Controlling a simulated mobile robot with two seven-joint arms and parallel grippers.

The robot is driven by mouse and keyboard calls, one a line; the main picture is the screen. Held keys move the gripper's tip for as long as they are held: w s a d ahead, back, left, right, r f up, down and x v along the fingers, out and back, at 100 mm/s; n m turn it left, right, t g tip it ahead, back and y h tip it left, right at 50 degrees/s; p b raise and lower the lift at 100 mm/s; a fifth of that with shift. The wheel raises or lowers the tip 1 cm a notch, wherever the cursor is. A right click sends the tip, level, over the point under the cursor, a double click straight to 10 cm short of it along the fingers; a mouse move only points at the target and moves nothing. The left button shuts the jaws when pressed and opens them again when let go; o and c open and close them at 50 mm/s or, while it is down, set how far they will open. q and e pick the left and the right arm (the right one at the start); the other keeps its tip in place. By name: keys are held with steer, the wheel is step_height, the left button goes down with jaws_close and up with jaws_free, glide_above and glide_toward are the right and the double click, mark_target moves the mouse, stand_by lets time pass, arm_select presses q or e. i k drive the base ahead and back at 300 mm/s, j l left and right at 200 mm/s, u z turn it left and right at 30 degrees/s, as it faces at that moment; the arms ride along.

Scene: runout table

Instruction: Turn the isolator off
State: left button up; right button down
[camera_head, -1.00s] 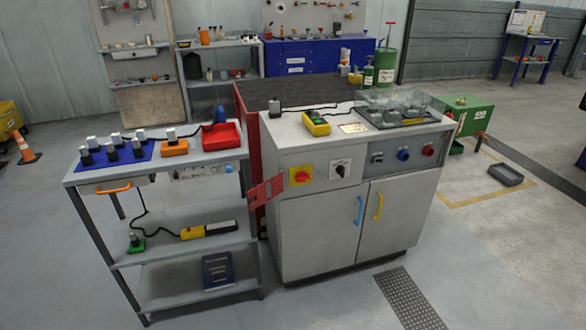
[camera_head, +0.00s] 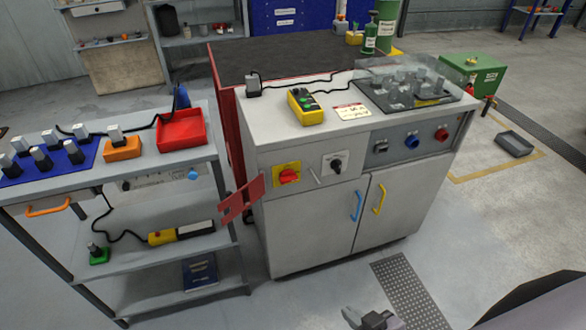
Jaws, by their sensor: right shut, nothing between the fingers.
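The isolator is a red rotary knob on a yellow plate (camera_head: 288,175), on the upper left of the grey cabinet's front. I cannot tell which way its knob is turned. Beside it on the right is a black selector knob on a white plate (camera_head: 336,164). My right gripper (camera_head: 352,316) is at the bottom edge, low in front of the cabinet and well apart from the isolator. It is shut and empty, and partly cut off by the frame. My left gripper is out of view.
A red hinged plate (camera_head: 241,198) sticks out at the cabinet's left edge. A shelf trolley (camera_head: 180,252) with a red tray (camera_head: 181,132) stands to the left. Blue (camera_head: 356,204) and yellow (camera_head: 380,198) door handles are on the cabinet. Floor in front is clear.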

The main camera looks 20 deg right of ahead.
mark_target(288, 175)
steer(key=i+l, duration=0.2)
steer(key=l, duration=0.15)
steer(key=i+l, duration=0.15)
steer(key=l, duration=0.25)
steer(key=i+l, duration=0.1)
steer(key=l, duration=0.45)
steer(key=i+l+u, duration=0.1)
steer(key=l, duration=0.5)
